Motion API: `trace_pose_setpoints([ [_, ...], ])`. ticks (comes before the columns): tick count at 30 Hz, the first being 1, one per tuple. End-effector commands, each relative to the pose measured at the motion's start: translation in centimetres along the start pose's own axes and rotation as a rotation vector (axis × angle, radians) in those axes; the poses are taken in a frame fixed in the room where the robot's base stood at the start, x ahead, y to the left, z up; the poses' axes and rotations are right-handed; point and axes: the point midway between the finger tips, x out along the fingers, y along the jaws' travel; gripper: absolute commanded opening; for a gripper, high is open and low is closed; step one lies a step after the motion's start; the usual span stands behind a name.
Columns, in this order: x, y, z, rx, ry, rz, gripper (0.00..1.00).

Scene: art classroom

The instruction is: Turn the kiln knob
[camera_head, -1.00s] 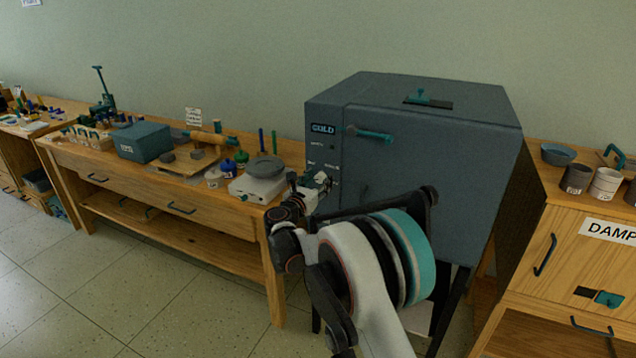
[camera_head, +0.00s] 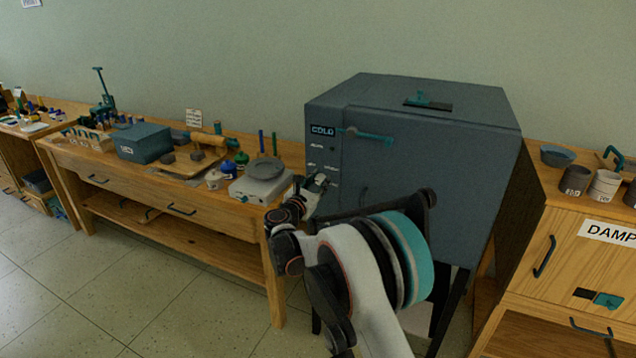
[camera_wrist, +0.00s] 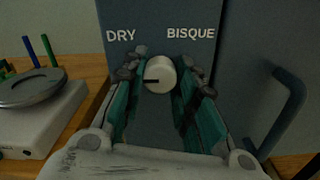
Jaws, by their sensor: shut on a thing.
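The kiln (camera_head: 440,160) is a large grey-blue box with a front door and a "COLD" display. Its white round knob (camera_wrist: 160,73) shows in the wrist view, below and between the words "DRY" and "BISQUE". A dark mark on the knob points left. My gripper (camera_wrist: 161,80) has one finger on each side of the knob and is shut on it. In the head view my gripper (camera_head: 318,182) is at the kiln's front left panel, and the knob is hidden behind it.
A dark door handle (camera_wrist: 282,110) stands out to the right of the panel. A wheel-like grey plate on a white base (camera_head: 262,180) is on the wooden table at left. A cabinet marked "DAMP" (camera_head: 606,232) stands at right.

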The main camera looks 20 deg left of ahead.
Motion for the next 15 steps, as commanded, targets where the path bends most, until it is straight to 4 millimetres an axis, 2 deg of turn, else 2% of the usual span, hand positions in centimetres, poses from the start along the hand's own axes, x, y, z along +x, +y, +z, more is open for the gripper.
trace_pose_setpoints([
  [15, -0.01, 0.02, 0.04, 0.489, 0.000, 0.000, 0.03],
])
